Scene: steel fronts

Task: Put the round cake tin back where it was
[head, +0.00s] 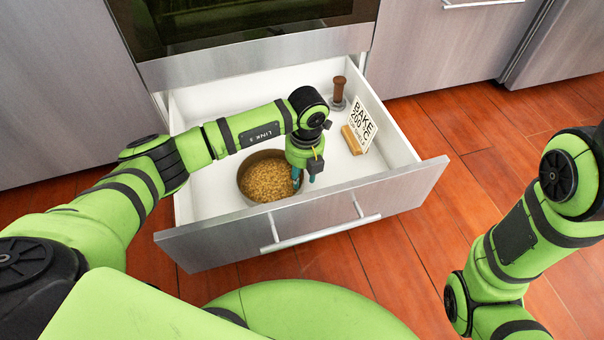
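The round cake tin (244,190) is dark-walled and filled with a golden, crumbly-looking content. It sits in the open white drawer (203,190), towards the front and left of the middle. My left gripper (307,180) reaches down at the tin's right edge. Its two teal-tipped fingers are apart, with one at the tin's rim and the other to the right of it. Contact with the rim is not clear. My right arm shows at the right, but its gripper is out of view.
A card reading "BAKE 200 °C" (362,118) stands in a wooden holder (351,139) at the drawer's right. A brown-handled tool (338,92) stands behind it. The steel drawer front (400,195) has a bar handle (320,233). An oven (240,50) is above; wooden floor surrounds.

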